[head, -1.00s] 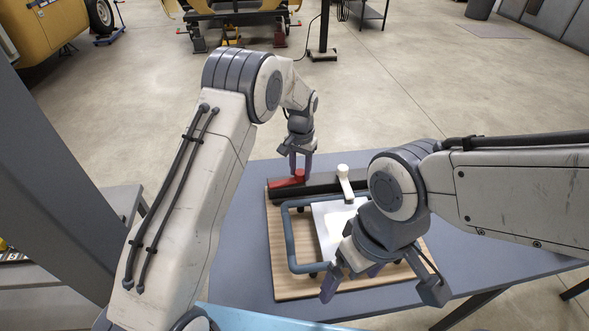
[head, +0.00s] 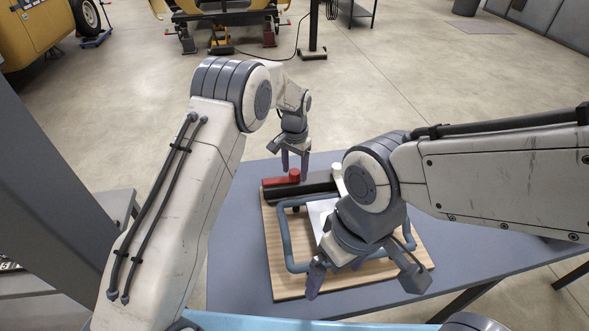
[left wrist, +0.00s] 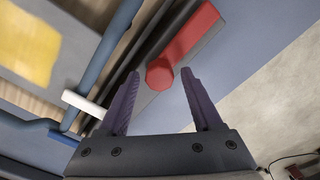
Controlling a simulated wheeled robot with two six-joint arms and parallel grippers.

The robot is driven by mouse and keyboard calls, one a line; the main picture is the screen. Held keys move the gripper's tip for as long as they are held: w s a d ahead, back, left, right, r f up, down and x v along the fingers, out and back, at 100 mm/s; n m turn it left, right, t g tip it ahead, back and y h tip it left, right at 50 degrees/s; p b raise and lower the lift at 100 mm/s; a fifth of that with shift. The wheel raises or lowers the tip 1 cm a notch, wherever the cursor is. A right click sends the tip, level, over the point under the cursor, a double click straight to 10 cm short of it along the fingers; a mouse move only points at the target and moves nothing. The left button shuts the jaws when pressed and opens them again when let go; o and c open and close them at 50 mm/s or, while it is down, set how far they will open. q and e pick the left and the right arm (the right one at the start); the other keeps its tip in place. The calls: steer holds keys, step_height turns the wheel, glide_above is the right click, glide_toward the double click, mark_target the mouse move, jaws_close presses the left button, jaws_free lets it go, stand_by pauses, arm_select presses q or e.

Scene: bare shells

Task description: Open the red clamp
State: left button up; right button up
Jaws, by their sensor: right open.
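The red clamp (head: 279,181) lies at the far left end of a dark bar, its round knob at its right end. In the left wrist view the red clamp (left wrist: 197,32) points up and right from its knob. My left gripper (head: 295,171) is open over the knob. In the left wrist view its fingers (left wrist: 161,80) stand apart, the knob between and just beyond their tips, with no visible grip. My right gripper (head: 334,278) is open and empty above the near part of the board, its arm covering part of the work.
A wooden board (head: 290,285) on the grey-blue table (head: 465,245) carries a blue tube frame (head: 285,240) and a pale sheet (head: 318,215). A white clamp (head: 337,178) on the bar is partly hidden by my right arm. The table's right side is clear.

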stand_by(0.3)
arm_select(q)
step_height(320, 180, up, 10)
steer(key=b, duration=0.2)
steer(key=shift+r, duration=0.25)
stand_by(0.3)
